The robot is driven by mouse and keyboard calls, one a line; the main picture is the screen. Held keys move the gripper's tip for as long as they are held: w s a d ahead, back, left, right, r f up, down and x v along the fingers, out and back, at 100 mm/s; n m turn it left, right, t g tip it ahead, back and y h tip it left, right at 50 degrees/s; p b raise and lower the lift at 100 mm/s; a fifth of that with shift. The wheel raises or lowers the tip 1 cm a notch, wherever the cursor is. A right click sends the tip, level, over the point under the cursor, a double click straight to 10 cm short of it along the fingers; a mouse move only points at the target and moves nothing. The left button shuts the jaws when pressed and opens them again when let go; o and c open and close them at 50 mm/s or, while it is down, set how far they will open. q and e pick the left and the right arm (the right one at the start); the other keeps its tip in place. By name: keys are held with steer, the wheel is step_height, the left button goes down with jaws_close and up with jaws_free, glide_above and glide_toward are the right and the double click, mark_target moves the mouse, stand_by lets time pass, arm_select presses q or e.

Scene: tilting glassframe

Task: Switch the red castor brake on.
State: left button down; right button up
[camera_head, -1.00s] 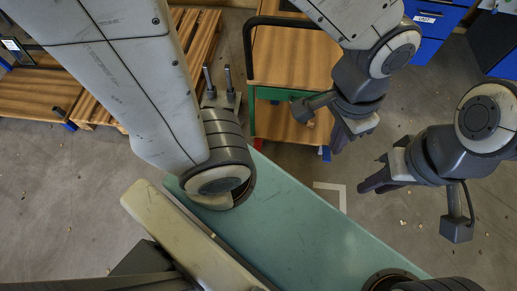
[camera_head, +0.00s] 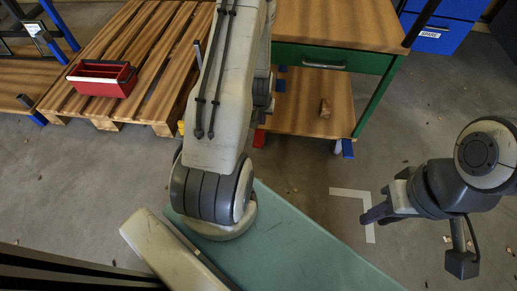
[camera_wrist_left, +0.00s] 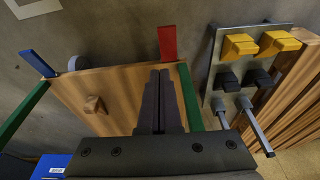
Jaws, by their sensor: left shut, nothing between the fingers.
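The red castor brake (camera_head: 259,138) shows as a small red tab at the foot of the green-legged cart's near left leg, partly behind my left arm in the head view. In the left wrist view the red brake (camera_wrist_left: 167,42) is a flat red lever at the cart corner. My left gripper (camera_wrist_left: 160,74) is shut and empty. Its fingertips appear just below the red lever in that picture; I cannot tell the gap in depth. In the head view my left arm hides this gripper. My right gripper (camera_head: 372,214) hangs at the right over the floor, away from the cart.
A blue tab (camera_head: 347,149) is on the cart's other near leg. A wood block (camera_head: 325,108) lies on the cart's lower shelf (camera_head: 300,122). A plate with yellow and black blocks and two rods (camera_wrist_left: 250,75) stands beside the cart. A pallet (camera_head: 150,75) holds a red toolbox (camera_head: 102,78).

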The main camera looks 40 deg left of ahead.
mark_target(259, 143)
arm_select(q)
steer(key=shift+s+a+f, duration=0.15)
steer(key=shift+a+f, duration=0.2)
steer(key=shift+f, duration=0.15)
steer(key=shift+s+a+f, duration=0.15)
steer(key=shift+a+f, duration=0.15)
steer(key=shift+f, duration=0.2)
arm_select(e)
steer(key=shift+f, duration=0.5)
arm_select(q)
steer(key=shift+f, duration=0.1)
